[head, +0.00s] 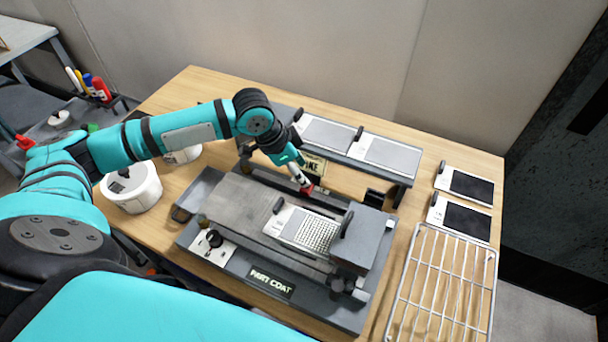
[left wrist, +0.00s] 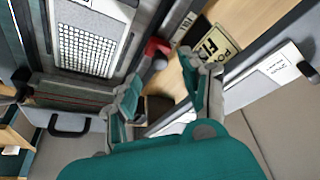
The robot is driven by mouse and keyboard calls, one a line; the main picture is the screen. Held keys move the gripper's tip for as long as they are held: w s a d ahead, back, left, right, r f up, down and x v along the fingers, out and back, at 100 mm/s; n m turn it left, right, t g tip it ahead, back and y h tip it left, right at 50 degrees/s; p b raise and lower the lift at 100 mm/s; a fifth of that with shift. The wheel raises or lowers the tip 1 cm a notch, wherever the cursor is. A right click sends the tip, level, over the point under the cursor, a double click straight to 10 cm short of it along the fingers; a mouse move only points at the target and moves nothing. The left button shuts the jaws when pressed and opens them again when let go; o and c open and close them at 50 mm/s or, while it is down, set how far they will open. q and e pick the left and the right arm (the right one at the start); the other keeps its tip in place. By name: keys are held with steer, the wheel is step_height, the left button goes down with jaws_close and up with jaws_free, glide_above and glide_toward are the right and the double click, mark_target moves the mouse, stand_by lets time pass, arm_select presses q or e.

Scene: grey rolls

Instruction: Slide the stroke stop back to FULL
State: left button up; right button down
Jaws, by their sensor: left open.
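The grey coating machine (head: 225,205) stands on the wooden table. A small red piece (head: 307,189) sits at its back rail, and it also shows in the left wrist view (left wrist: 156,47). It may be the stroke stop; I cannot read its setting. A cream sign (head: 313,165) with dark letters stands behind it, partly hidden, and appears turned in the left wrist view (left wrist: 214,44). My left gripper (head: 299,178) is open just above the red piece in the head view. In the left wrist view its spread fingers (left wrist: 165,88) have nothing between them. My right gripper is not in view.
A plate with a gridded panel (head: 308,231) lies on the machine bed beside a grey block (head: 362,240). Two panels (head: 392,155) rest on the back shelf. A wire rack (head: 432,290) and dark-faced panels (head: 466,186) lie right. White tubs (head: 131,187) stand left.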

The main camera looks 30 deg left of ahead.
arm_select(q)
steer(key=x, duration=0.2)
steer(key=shift+d+f, duration=0.1)
steer(key=shift+f, duration=0.15)
steer(key=shift+w+f, duration=0.15)
steer(key=shift+f, duration=0.15)
steer(key=shift+d+f, duration=0.1)
steer(key=shift+f, duration=0.1)
steer(key=c, duration=0.9)
jaws_close()
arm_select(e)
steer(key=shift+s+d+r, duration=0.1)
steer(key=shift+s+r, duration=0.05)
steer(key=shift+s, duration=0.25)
